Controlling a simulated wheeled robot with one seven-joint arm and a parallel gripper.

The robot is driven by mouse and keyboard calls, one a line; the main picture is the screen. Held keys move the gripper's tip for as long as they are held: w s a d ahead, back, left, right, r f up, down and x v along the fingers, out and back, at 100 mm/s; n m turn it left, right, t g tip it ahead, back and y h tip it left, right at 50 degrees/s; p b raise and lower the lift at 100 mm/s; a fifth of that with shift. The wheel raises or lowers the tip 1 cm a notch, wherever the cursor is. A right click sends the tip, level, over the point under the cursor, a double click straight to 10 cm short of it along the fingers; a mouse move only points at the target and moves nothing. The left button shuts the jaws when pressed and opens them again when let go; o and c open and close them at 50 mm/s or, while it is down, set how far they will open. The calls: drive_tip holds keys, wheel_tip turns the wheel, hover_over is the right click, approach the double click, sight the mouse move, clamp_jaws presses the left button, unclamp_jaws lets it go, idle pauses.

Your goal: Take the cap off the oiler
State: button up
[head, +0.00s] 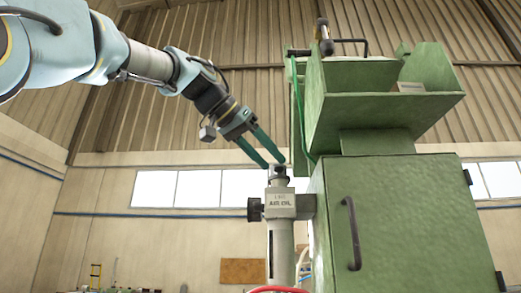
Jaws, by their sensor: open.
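My gripper (273,163) comes down from the upper left with two long green fingers. The fingers are open, with their tips at the height of the cap. From this view I cannot tell whether they touch it. The cap appears seated on the neck.
The green machine cabinet (405,225) with a dark door handle (352,233) stands close on the right. A green tray (385,105) juts out above it. A green hose (300,110) hangs behind the fingers. A dark knob (255,209) sticks out left of the oiler. Space to the left is free.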

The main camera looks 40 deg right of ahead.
sight(277, 167)
drive_tip(key=shift+x, duration=1.75)
clamp_jaws()
drive_tip(key=shift+r, duration=0.1)
idle(0.8)
drive_tip(key=shift+r, duration=1.2)
